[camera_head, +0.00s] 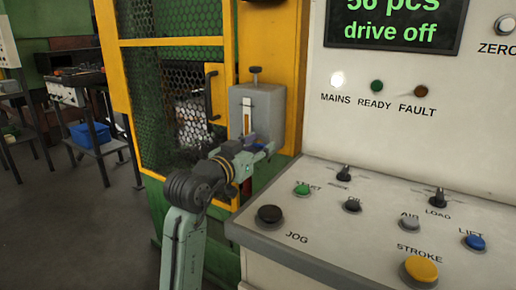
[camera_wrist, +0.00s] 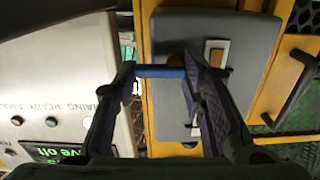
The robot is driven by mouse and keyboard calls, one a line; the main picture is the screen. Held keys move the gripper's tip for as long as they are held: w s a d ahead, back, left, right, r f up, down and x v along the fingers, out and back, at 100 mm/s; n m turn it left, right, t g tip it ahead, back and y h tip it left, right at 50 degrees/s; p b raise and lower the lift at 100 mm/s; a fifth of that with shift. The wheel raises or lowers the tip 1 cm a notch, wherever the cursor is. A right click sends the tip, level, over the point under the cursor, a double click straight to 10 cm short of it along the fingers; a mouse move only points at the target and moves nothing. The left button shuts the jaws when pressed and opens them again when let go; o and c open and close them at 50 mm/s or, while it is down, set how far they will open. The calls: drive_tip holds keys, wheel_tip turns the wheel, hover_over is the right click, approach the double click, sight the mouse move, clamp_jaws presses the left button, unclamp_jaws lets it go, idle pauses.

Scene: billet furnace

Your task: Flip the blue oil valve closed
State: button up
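The grey oil box (camera_head: 239,102) with its sight glass is on the yellow post. It also shows in the wrist view (camera_wrist: 177,35), turned on its side. The blue valve lever (camera_wrist: 160,71) lies across the gap between my fingertips in the wrist view, its length running from one finger toward the other. My gripper (camera_head: 261,153) is at the lower front of the box in the head view; its fingers (camera_wrist: 158,75) are apart. I cannot tell whether either finger touches the lever. The valve body is mostly hidden behind the right finger in the wrist view.
A yellow-framed mesh door with a dark handle (camera_head: 211,96) is left of the box. The control panel (camera_head: 330,218) with several buttons and switches is close on the right. A bench with a blue bin (camera_head: 90,135) stands far left; the floor there is open.

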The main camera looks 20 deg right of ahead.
drive_tip(key=o, duration=0.5)
drive_tip(key=v, duration=1.2)
drive_tip(key=shift+s, duration=0.1)
